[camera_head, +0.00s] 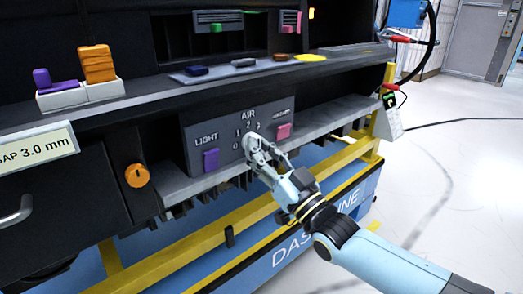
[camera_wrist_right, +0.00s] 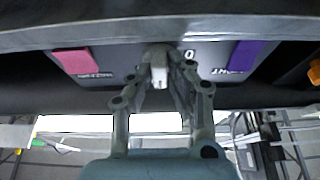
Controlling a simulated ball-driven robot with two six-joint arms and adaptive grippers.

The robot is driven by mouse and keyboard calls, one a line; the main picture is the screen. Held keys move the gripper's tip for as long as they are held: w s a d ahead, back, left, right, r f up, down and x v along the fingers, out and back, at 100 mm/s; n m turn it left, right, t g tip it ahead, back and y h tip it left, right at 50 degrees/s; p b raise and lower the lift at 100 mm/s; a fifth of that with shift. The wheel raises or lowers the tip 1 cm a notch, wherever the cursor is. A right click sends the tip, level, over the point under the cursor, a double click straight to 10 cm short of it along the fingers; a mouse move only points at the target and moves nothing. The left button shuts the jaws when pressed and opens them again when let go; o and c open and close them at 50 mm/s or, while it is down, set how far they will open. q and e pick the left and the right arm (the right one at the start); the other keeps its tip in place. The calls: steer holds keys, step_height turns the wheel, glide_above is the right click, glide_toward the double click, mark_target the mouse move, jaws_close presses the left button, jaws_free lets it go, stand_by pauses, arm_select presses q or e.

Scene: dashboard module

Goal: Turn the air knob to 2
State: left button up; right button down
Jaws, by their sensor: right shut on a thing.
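The grey control panel (camera_head: 225,130) on the dashboard carries the word AIR with several numbers around a knob in its middle. The air knob (camera_wrist_right: 158,68) is pale grey and sits between the fingers of my right gripper (camera_wrist_right: 160,80). In the head view my right gripper (camera_head: 256,148) reaches the panel from the lower right and covers most of the knob. It is shut on the knob. The 0 mark shows just beside the knob in the wrist view; the knob's pointer direction cannot be told. My left gripper is not in view.
A purple switch (camera_head: 211,159) under LIGHT is left of the knob, and a pink switch (camera_head: 284,131) is right of it. A shelf ledge (camera_head: 300,138) runs below the panel. An orange round knob (camera_head: 137,175) is further left. Several coloured pieces lie on the upper shelf.

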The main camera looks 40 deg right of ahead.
steer(key=shift+f, duration=0.15)
steer(key=c, duration=1.3)
jaws_free()
steer(key=v, duration=1.2)
steer(key=shift+s, duration=0.1)
